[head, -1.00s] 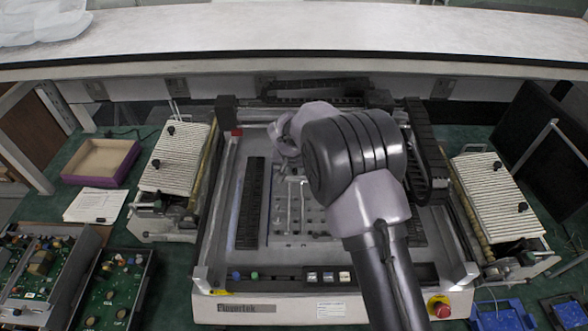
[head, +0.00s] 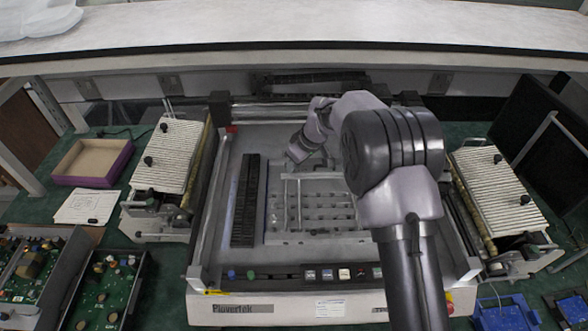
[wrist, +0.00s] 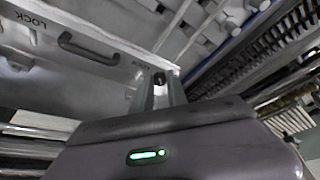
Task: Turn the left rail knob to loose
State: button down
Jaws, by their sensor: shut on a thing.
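A small black knob (wrist: 159,79) shows between my gripper's fingers in the wrist view. It sits by a grey metal plate (wrist: 110,25) with a handle and LOCK lettering. My gripper (wrist: 160,88) is shut on this knob, with a finger on each side. In the head view my gripper (head: 296,158) is at the upper left corner of the pin fixture (head: 318,237) inside the machine. The knob is hidden there behind my gripper, and its turn angle cannot be read.
The machine's front panel (head: 345,272) carries several buttons. A black slotted strip (head: 245,200) lies left of the fixture. Ribbed-top units (head: 170,155) (head: 495,190) stand on both sides. A shelf (head: 290,35) spans the back above the machine.

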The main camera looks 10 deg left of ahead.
jog(key=n, duration=0.1)
jog(key=n+g, duration=0.1)
jog(key=n, duration=0.2)
jog(key=shift+w+d+r+n+g+y+p, duration=0.1)
jog(key=shift+w+n+g+y+p, duration=0.2)
jog(key=shift+g+p, duration=0.1)
jog(key=n+p, duration=0.1)
jog(key=n, duration=0.1)
jog(key=n+g+p, duration=0.1)
jog(key=n, duration=0.1)
jog(key=shift+w+g+p, duration=0.2)
jog(key=shift+g+p, duration=0.1)
jog(key=c, duration=1.3)
grip_release()
jog(key=p+v, duration=0.4)
jog(key=v, duration=1.3)
jog(key=shift+w+r+p, duration=0.15)
jog(key=shift+w+p, duration=0.05)
jog(key=shift+p, duration=0.1)
